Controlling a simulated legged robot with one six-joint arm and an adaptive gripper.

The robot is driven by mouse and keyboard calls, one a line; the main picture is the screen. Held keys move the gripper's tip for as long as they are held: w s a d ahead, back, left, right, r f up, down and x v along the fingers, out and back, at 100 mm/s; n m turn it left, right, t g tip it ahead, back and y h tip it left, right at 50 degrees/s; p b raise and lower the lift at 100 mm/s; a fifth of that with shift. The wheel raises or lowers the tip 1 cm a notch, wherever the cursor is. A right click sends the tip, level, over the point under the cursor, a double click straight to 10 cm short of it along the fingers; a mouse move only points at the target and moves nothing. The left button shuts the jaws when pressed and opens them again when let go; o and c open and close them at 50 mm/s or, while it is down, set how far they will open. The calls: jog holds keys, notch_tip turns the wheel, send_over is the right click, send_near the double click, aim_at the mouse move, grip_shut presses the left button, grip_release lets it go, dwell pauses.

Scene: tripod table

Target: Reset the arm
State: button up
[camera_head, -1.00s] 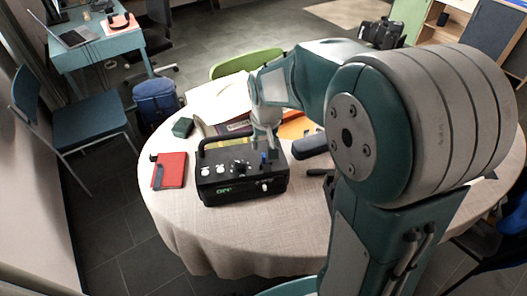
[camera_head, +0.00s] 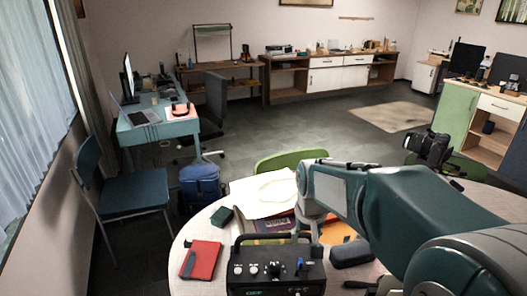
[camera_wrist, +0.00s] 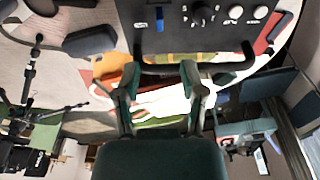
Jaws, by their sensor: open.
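My arm reaches in from the right in the head view. My gripper (camera_head: 313,240) hangs small over the table, close to the back right end of the black control box (camera_head: 262,270). In the wrist view, my gripper (camera_wrist: 160,85) shows two fingers spread apart with nothing between them. The box (camera_wrist: 205,20) fills the top of that view, with its knobs, switches and handle facing me. The handle lies just beyond the fingertips; I cannot tell whether they touch it.
The round table (camera_head: 187,250) also holds a red notebook (camera_head: 201,260), a dark green block (camera_head: 221,216), papers (camera_head: 262,190), a dark case (camera_head: 350,253) and a camera (camera_head: 430,148). A green chair (camera_head: 285,160) stands behind it. A blue backpack (camera_head: 200,186) stands at left.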

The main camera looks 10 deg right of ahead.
jog(key=s+r+t, duration=0.2)
jog(key=s+r, duration=0.1)
jog(key=s, duration=0.6)
jog(key=s+r+t, duration=0.1)
jog(key=s+r, duration=0.2)
jog(key=s, duration=0.6)
jog(key=shift+s+r+n+t, duration=0.25)
jog(key=shift+s+n+t, duration=0.15)
